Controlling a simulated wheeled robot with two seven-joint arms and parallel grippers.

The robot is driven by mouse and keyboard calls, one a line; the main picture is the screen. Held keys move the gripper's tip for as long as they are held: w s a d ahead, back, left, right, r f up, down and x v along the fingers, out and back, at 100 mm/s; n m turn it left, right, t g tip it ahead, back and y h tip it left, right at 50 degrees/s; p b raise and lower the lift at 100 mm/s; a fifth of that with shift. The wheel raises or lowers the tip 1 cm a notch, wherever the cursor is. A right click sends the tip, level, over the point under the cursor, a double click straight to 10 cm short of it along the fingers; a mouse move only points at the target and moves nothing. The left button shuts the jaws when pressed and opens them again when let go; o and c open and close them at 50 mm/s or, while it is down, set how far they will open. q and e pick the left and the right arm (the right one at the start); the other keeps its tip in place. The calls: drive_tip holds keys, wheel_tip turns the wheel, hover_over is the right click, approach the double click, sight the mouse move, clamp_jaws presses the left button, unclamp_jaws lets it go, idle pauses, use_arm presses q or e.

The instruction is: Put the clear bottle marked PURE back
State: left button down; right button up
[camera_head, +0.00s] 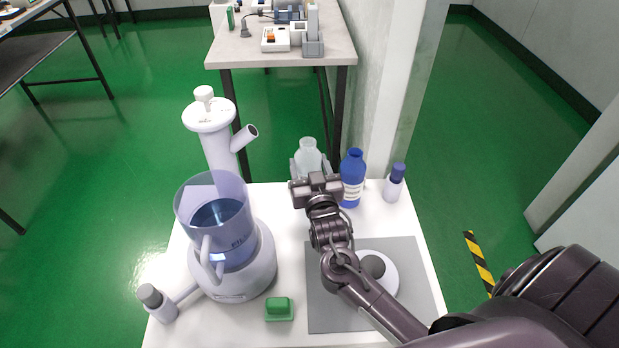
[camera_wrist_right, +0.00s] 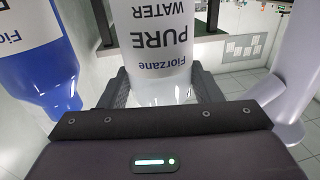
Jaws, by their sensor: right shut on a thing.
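The clear bottle marked PURE (camera_head: 308,152) shows in the head view at the back of the white table, partly hidden behind my right gripper (camera_head: 308,172). In the right wrist view the bottle (camera_wrist_right: 160,45) fills the middle with its PURE WATER label, between the two fingers of my right gripper (camera_wrist_right: 165,88). The right gripper is shut on it. I cannot tell whether the bottle touches the table. My left gripper is not in view.
A blue bottle (camera_head: 352,178) stands just right of the clear one, and a small blue-capped bottle (camera_head: 395,183) further right. A white device with a blue-tinted jug (camera_head: 218,225) stands left. A green block (camera_head: 279,308) and a grey mat (camera_head: 322,316) lie in front.

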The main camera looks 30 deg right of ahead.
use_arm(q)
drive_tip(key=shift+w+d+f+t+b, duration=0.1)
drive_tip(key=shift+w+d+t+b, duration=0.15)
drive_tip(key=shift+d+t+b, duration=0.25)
use_arm(e)
drive_tip(key=shift+f, duration=1.7)
drive_tip(key=shift+f, duration=0.2)
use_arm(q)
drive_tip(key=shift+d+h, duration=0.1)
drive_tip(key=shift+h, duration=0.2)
use_arm(e)
drive_tip(key=o, duration=1.3)
drive_tip(key=shift+o, duration=0.2)
drive_tip(key=shift+r, duration=0.15)
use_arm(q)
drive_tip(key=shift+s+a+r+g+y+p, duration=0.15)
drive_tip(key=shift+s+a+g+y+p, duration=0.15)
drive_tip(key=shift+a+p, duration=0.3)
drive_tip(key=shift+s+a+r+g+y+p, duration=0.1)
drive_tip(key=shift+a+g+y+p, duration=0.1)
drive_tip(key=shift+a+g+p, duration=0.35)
use_arm(e)
drive_tip(key=v, duration=1.2)
